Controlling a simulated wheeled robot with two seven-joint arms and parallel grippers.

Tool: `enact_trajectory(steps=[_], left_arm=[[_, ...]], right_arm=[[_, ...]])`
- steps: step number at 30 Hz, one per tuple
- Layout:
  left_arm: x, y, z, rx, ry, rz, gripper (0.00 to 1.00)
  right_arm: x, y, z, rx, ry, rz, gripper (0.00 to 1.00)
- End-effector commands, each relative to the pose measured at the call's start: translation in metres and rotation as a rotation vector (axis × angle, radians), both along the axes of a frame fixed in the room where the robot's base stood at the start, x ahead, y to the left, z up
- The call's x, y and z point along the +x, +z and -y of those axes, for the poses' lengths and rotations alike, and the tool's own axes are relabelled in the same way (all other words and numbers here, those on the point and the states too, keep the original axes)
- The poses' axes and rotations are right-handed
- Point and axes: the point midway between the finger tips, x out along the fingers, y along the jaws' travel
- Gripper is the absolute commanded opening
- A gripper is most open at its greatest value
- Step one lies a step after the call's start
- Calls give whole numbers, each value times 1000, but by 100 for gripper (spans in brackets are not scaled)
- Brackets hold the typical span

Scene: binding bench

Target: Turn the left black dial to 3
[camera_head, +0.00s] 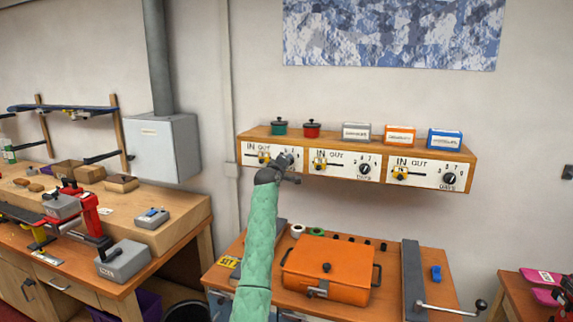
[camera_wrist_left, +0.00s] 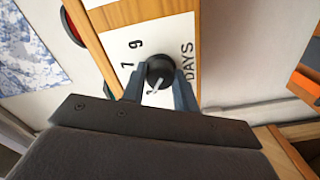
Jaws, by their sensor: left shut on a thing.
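The wooden shelf unit (camera_head: 262,139) on the wall has three white panels, each with a yellow slider and a black dial. My left gripper (camera_head: 288,160) is at the left panel and hides the left dial in the head view. In the left wrist view the left black dial (camera_wrist_left: 160,67) sits between the fingers of my left gripper (camera_wrist_left: 160,88), which is shut on it. A pale pointer mark shows on the dial's near side. A 9, another digit and the word DAYS are printed around it; other digits are hidden. My right gripper is out of view.
The middle dial (camera_head: 365,169) and right dial (camera_head: 449,179) are free. Below, an orange box (camera_head: 327,270) sits on a bench.

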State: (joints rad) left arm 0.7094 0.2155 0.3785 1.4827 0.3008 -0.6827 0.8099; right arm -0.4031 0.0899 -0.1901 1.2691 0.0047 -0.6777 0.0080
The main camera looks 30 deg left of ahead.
Motion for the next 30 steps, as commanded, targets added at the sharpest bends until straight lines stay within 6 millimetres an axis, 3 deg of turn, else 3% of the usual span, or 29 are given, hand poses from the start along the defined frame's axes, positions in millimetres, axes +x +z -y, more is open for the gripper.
enact_trajectory(steps=[9, 26, 27, 30], left_arm=[[0, 0, 0, -122, 0, 28, 6], [0, 0, -1, -145, 1, 34, 6], [0, 0, -1, -145, 1, 34, 37], [0, 0, -1, -145, 1, 34, 51]], right_arm=[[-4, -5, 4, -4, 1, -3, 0], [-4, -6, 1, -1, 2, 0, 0], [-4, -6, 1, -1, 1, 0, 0], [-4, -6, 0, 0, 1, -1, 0]])
